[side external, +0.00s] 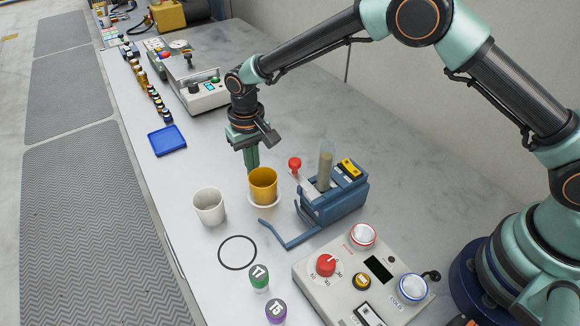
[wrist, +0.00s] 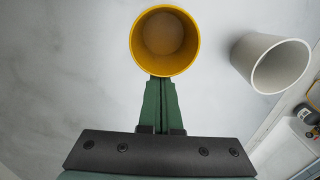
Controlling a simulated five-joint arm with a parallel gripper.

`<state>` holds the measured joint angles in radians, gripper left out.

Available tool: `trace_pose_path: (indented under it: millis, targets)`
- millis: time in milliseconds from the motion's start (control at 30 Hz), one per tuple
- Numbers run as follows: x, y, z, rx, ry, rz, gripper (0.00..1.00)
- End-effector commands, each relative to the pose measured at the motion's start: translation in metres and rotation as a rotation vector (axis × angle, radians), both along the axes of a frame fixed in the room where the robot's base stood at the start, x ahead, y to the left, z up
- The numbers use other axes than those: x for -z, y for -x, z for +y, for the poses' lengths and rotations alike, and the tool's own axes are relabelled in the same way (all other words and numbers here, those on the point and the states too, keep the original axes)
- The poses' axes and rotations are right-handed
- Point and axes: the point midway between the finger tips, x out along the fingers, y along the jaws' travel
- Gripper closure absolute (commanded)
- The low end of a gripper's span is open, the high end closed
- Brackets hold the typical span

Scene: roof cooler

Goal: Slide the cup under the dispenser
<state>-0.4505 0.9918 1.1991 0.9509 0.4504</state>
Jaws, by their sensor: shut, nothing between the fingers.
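A yellow cup (side external: 263,187) stands upright beside the blue dispenser (side external: 340,204), to its left, with a white rim or disc (side external: 272,204) around its base. In the wrist view the yellow cup (wrist: 165,41) looks empty. My gripper (side external: 251,167) is shut and empty, pointing down just behind the cup. In the wrist view its green fingertips (wrist: 161,82) meet the cup's near rim; I cannot tell whether they touch. The dispenser carries an upright clear tube (side external: 326,165) with brownish contents. A white cup (side external: 209,207) stands left of the yellow one, also in the wrist view (wrist: 272,64).
A blue bent bar (side external: 290,236) and a black ring outline (side external: 237,252) lie in front of the cups. A control box (side external: 360,275) and green (side external: 260,278) and purple (side external: 276,311) capped items are at the front. A blue tray (side external: 167,140) is at the back left.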

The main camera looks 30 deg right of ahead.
Motion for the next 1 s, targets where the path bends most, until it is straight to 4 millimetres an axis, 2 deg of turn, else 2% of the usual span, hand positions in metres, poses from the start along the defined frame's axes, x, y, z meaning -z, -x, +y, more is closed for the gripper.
trace_pose_path:
  millis: [533,767,1000]
  targets:
    - [0.0,0.007,0.0,-0.001,0.0,0.0,1.0]
    - [-0.001,0.036,0.001,-0.002,0.0,0.0,1.0]
    - [-0.001,0.073,0.001,-0.002,0.0,0.0,1.0]
